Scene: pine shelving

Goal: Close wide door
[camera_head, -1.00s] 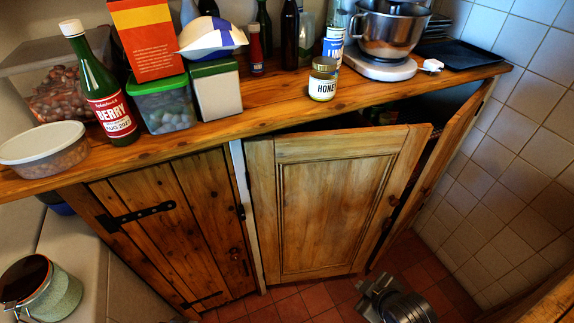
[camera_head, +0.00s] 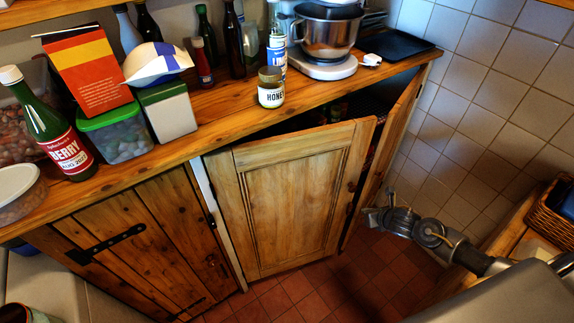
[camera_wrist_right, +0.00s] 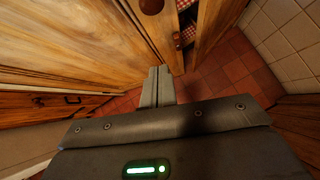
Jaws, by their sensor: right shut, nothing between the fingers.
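The wide door (camera_head: 295,195), a pale panelled wooden one, hangs ajar on the cabinet under the counter, its right side standing out from the frame. A dark gap shows above it. It fills the upper left of the right wrist view (camera_wrist_right: 80,45), with a round wooden knob (camera_wrist_right: 151,5) at the top. A narrow door (camera_head: 400,130) to its right also stands open. My right gripper (camera_head: 368,217) is shut and empty, right of the wide door's free edge in the head view; contact cannot be told. Its closed fingers (camera_wrist_right: 157,83) show in the wrist view. My left gripper is out of view.
A honey jar (camera_head: 271,88) stands at the counter's front edge above the wide door. A mixer bowl (camera_head: 327,35) and bottles stand behind. A closed plank door (camera_head: 140,245) is at left. A tiled wall (camera_head: 480,110) and wicker basket (camera_head: 545,212) bound the right.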

